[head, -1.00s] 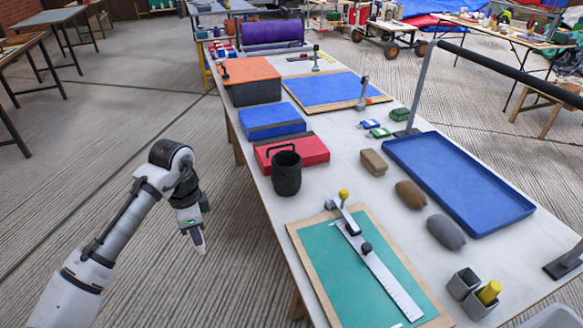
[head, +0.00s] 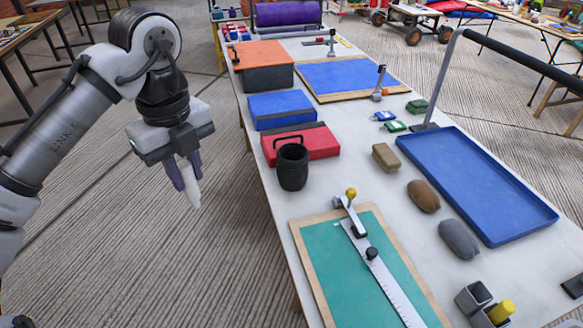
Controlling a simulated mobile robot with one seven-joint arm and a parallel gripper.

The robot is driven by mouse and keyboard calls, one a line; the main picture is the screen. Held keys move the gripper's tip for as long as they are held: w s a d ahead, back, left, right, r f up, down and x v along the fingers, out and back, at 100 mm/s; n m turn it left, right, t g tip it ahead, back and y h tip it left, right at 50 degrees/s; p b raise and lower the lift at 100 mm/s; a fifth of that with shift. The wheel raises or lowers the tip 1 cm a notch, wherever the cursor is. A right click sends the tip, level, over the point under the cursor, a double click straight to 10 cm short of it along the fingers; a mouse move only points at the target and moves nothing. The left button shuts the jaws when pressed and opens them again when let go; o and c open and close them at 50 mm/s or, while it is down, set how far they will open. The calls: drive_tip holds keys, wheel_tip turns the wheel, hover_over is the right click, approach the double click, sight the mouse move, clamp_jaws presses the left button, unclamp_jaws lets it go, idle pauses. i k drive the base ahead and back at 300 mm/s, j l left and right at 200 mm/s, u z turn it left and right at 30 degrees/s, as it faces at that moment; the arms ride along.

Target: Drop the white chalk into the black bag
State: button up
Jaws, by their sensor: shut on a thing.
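My gripper (head: 186,176) is at the left, over the floor and apart from the table's left edge. Its purple fingers are shut on a white, tapered piece, the white chalk (head: 192,195), which points downward. A dark, open-topped round container (head: 292,170), which looks like the black bag, stands upright on the table to the right of my gripper. The inside of the container is too dark to make out.
The container stands in front of a red case (head: 318,143). A blue box (head: 281,110) and an orange-topped box (head: 262,68) lie behind. A green cutting board (head: 335,270) lies nearer, and a blue tray (head: 480,190) at right.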

sight(299, 180)
drive_tip(key=k, duration=0.35)
drive_tip(key=k+z, duration=0.15)
drive_tip(key=z, duration=0.15)
drive_tip(key=k+z, duration=0.15)
drive_tip(key=z, duration=1.3)
drive_tip(key=i+j, duration=0.1)
drive_tip(key=j, duration=0.5)
drive_tip(key=i+j, duration=0.1)
drive_tip(key=j, duration=0.5)
drive_tip(key=i+j, duration=0.1)
drive_tip(key=j, duration=0.45)
drive_tip(key=i+j, duration=0.1)
drive_tip(key=j, duration=0.5)
drive_tip(key=i+j, duration=0.1)
drive_tip(key=j, duration=0.5)
drive_tip(key=i+z, duration=0.05)
